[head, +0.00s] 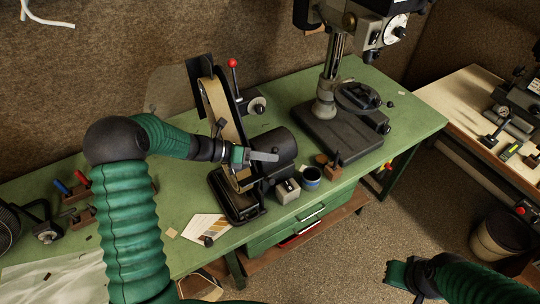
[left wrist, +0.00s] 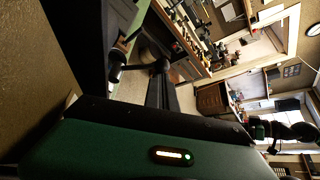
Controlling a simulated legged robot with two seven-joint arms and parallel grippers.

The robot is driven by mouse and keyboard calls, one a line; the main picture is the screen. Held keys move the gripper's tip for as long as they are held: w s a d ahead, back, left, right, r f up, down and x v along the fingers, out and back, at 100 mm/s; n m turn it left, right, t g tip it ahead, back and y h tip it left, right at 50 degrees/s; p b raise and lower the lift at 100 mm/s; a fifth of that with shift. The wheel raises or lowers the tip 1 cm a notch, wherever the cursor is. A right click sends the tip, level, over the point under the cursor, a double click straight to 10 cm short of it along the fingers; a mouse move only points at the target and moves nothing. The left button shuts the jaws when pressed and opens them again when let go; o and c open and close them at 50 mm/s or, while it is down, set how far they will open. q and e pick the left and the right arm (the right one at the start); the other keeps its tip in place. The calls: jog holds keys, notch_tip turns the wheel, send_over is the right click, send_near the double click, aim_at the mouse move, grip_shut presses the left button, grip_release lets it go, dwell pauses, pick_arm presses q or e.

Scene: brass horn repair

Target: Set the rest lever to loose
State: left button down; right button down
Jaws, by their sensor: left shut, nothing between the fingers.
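A belt sander (head: 222,115) with a tan belt stands on the green bench. A lever with a red ball knob (head: 232,63) rises upright beside the top of its belt. A small dark lever (head: 219,127) shows in front of the belt, above my wrist. I cannot tell which of these is the rest lever. My left gripper (head: 272,156) is shut and empty, in front of the sander's black motor; I cannot tell whether it touches anything. My right gripper (head: 396,274) is at the lower right, away from the bench, and its jaws are unclear.
A drill press (head: 330,120) stands right of the sander. A blue-rimmed cup (head: 310,177) and small blocks (head: 287,190) sit near the bench's front edge. A sample card (head: 207,227) lies left of them. A bin (head: 500,240) stands on the floor at right.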

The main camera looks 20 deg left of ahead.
pick_arm(q)
jog(key=shift+w+a+r+p, duration=0.2)
jog(key=shift+a+r+p, duration=0.05)
jog(key=shift+a+p, duration=0.1)
dwell(0.6)
jog(key=b+v, duration=0.3)
jog(key=v, duration=1.3)
jog(key=shift+a+r+b, duration=0.2)
jog(key=shift+a+b, duration=0.15)
jog(key=shift+b, duration=0.05)
jog(key=shift+s, duration=0.1)
